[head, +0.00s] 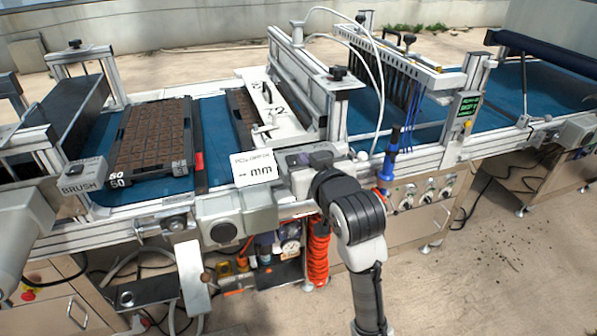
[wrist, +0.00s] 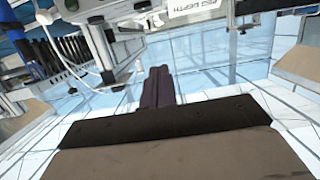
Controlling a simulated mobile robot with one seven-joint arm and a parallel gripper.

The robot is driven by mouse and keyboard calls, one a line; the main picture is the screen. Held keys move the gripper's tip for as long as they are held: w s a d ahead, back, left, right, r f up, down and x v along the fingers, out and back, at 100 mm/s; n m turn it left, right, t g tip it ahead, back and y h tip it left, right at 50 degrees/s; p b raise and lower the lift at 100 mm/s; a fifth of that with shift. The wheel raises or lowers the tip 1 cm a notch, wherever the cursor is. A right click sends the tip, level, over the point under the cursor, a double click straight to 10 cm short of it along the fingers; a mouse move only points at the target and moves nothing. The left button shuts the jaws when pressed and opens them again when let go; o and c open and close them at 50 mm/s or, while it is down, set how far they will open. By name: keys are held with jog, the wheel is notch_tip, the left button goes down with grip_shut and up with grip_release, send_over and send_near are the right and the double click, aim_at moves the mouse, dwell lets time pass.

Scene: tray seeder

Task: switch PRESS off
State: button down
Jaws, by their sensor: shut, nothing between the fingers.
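My gripper (wrist: 158,86) is shut and empty; its dark fingers lie together in the wrist view. In the head view my arm reaches up to the front edge of the machine, just right of the white depth card, and its end is partly hard to make out. A front panel with several dark knobs (head: 405,203) is on the machine's side, right of my arm and apart from it. I cannot read a PRESS label on it, and my arm may hide part of the panel.
The depth card (head: 252,168) stands left of my gripper. A blue-handled tool (head: 391,150) stands upright right of my arm. A dark soil tray (head: 152,140) is on the blue belt at left. An orange coiled hose (head: 318,258) hangs below.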

jog(key=shift+s+d+f, duration=0.2)
jog(key=shift+d+f, duration=0.25)
jog(key=shift+d, duration=0.15)
jog(key=p, duration=0.3)
send_over(293, 160)
jog(key=f+v, duration=0.1)
jog(key=v, duration=0.3)
notch_tip(293, 160, down, 2)
jog(key=shift+s+f, duration=0.15)
jog(key=shift+f, duration=0.9)
jog(key=shift+s+f, duration=0.15)
jog(key=shift+f, duration=0.9)
